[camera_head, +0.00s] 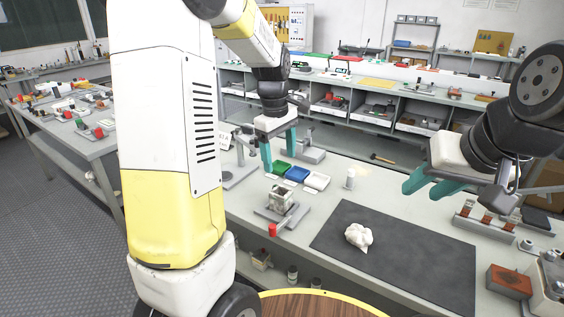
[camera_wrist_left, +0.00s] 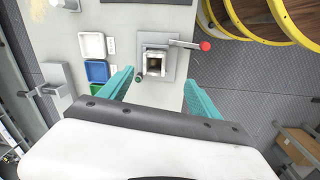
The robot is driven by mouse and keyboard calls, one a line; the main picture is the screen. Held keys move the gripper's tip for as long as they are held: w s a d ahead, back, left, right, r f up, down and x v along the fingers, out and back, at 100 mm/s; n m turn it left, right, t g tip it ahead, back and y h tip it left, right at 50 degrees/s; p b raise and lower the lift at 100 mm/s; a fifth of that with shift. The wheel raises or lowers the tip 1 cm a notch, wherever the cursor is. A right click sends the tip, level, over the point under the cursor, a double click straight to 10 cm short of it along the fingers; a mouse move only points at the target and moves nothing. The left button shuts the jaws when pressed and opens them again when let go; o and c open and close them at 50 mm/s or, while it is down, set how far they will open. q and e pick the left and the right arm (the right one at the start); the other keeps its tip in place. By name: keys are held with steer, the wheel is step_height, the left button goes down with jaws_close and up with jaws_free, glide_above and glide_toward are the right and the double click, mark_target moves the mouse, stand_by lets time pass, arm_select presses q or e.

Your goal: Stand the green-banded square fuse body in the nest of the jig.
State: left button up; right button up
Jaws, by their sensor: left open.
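The jig (camera_head: 268,213) is a grey plate with a boxy nest and a red-knobbed handle, on the bench in the head view. In the left wrist view, the jig (camera_wrist_left: 171,48) lies ahead of the fingers. A pale, hollow square piece (camera_wrist_left: 146,63) shows upright at its nest, with a dark inside. I see no green band on it, so I cannot tell whether it is the fuse body or the nest's wall. My left gripper (camera_head: 279,150) is open and empty, above and behind the jig. My right gripper (camera_head: 430,185) appears open and empty, over the bench's right part.
Green, blue and white trays (camera_head: 297,174) lie behind the jig. A white cylinder (camera_head: 350,179) stands right of them. A dark mat (camera_head: 400,262) holds a crumpled white cloth (camera_head: 358,235). A fuse rack (camera_head: 487,219) and a reddish block (camera_head: 509,281) stand at the right.

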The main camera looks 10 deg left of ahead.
arm_select(q)
steer(key=s+r+m+t, duration=0.1)
steer(key=s+r+m, duration=0.2)
steer(key=s, duration=0.4)
steer(key=s+d+r+m+t+h, duration=0.1)
steer(key=s+r+m+t, duration=0.1)
steer(key=s+m, duration=0.3)
steer(key=s+d+r+m+t, duration=0.1)
steer(key=s+r+m, duration=0.3)
steer(key=s, duration=0.5)
steer(key=shift+s+r+m+t+h, duration=0.15)
steer(key=shift+r+m+t+h, duration=0.15)
steer(key=shift+t, duration=0.4)
